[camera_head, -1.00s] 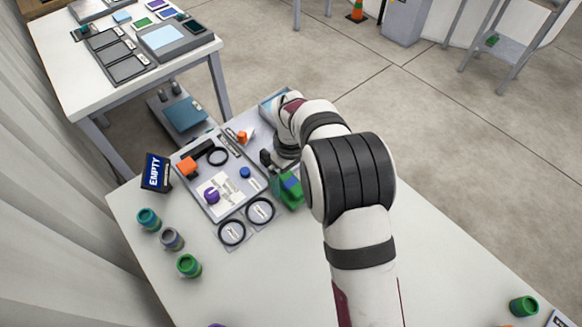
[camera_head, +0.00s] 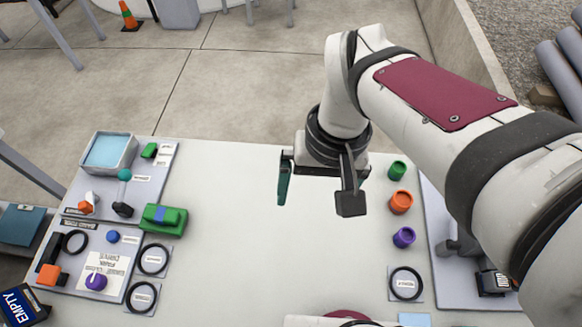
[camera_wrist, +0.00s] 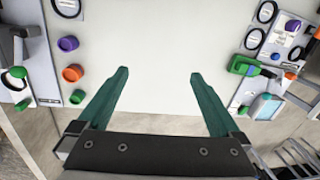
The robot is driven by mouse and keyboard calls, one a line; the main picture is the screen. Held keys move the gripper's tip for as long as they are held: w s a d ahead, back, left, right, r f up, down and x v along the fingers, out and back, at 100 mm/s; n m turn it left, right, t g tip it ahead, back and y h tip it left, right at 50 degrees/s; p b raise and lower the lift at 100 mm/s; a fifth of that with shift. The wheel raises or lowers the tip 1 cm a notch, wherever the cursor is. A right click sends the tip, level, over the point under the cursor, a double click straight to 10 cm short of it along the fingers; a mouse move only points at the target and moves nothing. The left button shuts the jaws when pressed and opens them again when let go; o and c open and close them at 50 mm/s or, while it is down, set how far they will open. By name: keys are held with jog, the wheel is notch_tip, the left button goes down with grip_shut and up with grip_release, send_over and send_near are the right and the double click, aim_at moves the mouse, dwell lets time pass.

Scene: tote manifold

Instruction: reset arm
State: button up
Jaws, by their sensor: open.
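My gripper (camera_head: 315,190) hangs over the bare middle of the white table (camera_head: 235,230) in the head view. Its two fingers are apart with nothing between them. In the wrist view my gripper (camera_wrist: 158,85) shows two green fingers spread wide over the plain white tabletop, with the table edge below. No object touches the fingers.
Right of my gripper stand green (camera_head: 397,170), orange (camera_head: 401,202) and purple (camera_head: 404,237) cups, beside another grey board (camera_head: 440,265). The table's middle is clear.

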jog(key=s+d+f+m, duration=0.3)
jog(key=s+d+m, duration=0.2)
jog(key=s, duration=0.3)
jog(key=shift+s+d+m+y, duration=0.3)
jog(key=shift+s+m, duration=0.1)
jog(key=shift+m, duration=0.4)
